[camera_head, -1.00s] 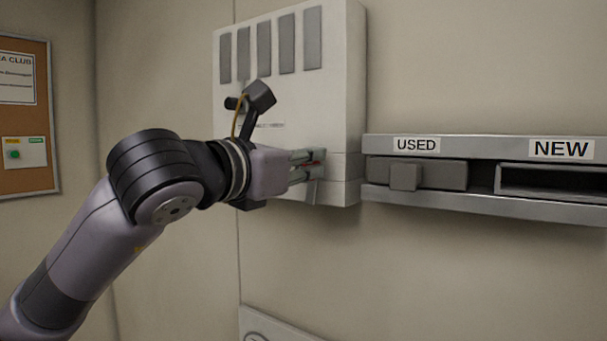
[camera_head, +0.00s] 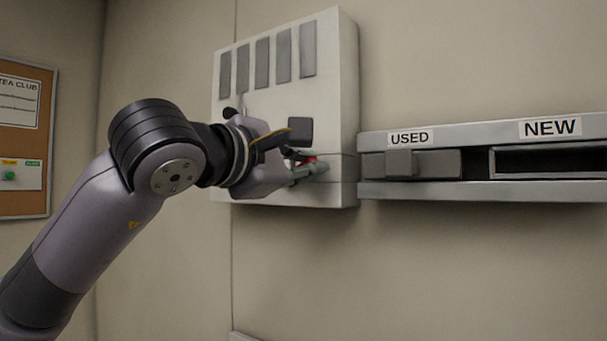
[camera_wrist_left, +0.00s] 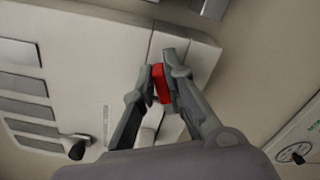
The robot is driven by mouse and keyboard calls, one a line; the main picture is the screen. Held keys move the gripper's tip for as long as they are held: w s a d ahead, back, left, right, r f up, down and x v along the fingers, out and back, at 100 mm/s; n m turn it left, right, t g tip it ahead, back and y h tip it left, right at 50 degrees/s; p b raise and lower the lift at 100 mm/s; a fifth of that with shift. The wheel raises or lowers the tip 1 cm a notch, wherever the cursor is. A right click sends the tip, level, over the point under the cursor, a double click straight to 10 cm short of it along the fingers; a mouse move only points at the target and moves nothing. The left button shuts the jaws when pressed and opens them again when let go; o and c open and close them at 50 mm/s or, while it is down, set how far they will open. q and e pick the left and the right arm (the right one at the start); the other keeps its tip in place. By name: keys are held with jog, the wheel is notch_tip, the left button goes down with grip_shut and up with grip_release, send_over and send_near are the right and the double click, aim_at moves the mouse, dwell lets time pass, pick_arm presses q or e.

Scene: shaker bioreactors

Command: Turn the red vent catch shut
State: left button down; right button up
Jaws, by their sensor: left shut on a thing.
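The red vent catch (camera_wrist_left: 161,84) is on the lower front of the white wall unit. In the left wrist view it sits between the two fingertips of my left gripper (camera_wrist_left: 163,76). In the head view only a bit of the red catch (camera_head: 307,161) shows past my left gripper (camera_head: 308,169), which is shut on it. The fingers hide the rest of the catch. The white wall unit (camera_head: 335,100) has several grey slots on its upper front. My right gripper is in neither view.
To the right of the unit is a metal wall rack (camera_head: 480,190) with a USED slot holding a grey block (camera_head: 401,163) and a dark NEW slot (camera_head: 545,161). A cork board (camera_head: 20,130) hangs at the far left. The wall below the unit is mostly clear.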

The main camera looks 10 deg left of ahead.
pick_arm(q)
jog(key=m, duration=0.3)
jog(key=m+b, duration=0.1)
jog(key=m, duration=0.1)
jog(key=shift+d+f, duration=0.1)
jog(key=shift+f, duration=0.15)
jog(key=shift+m, duration=0.3)
jog(key=c, duration=1.6)
grip_release()
jog(key=shift+c, duration=0.2)
jog(key=shift+s, duration=0.15)
jog(key=v, duration=1.2)
jog(key=shift+f, duration=0.1)
